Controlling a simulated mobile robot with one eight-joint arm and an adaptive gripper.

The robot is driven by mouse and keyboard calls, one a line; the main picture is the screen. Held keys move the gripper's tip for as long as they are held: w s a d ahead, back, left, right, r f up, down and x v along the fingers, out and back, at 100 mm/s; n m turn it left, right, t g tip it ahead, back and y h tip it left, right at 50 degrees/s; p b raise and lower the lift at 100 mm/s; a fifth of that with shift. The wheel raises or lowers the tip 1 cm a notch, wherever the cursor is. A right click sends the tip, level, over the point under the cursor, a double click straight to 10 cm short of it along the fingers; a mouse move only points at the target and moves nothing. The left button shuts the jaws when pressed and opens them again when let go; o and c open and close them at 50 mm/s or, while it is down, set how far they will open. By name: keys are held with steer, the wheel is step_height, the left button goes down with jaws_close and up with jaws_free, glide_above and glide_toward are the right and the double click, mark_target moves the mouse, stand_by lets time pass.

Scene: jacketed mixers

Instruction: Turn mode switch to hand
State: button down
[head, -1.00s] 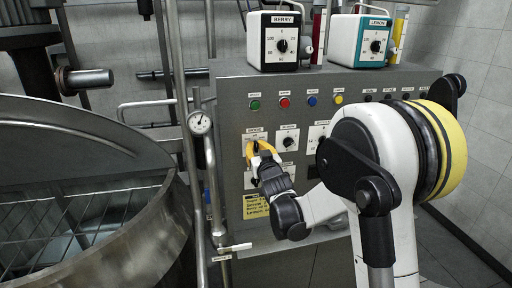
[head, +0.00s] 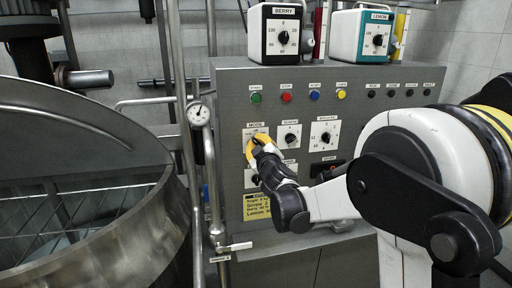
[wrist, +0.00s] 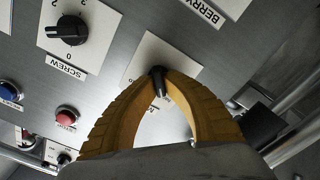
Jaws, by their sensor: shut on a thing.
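The grey control panel (head: 232,110) carries the mode switch plate (head: 259,130), a white square marked MODE, in the head view. My gripper (head: 250,147) is at this plate with its yellow fingers against it, and they hide most of the switch. In the wrist view the yellow fingertips of my gripper (wrist: 158,76) meet on a small black knob (wrist: 157,84), the mode switch, on its white plate (wrist: 181,55). The knob's pointer and most of the plate's markings are hidden, so I cannot tell which position it is at.
A SCREW dial (wrist: 70,31) sits beside the mode plate. Coloured buttons run along the panel's top, including a red button (head: 286,97). BERRY (head: 281,35) and LEMON (head: 361,36) boxes stand on top. A steel vessel (head: 120,235) and a pipe with a gauge (head: 199,114) are close on the left.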

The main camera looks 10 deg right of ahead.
steer(key=shift+n, duration=0.4)
steer(key=c, duration=1.5)
jaws_free()
steer(key=s, duration=1.2)
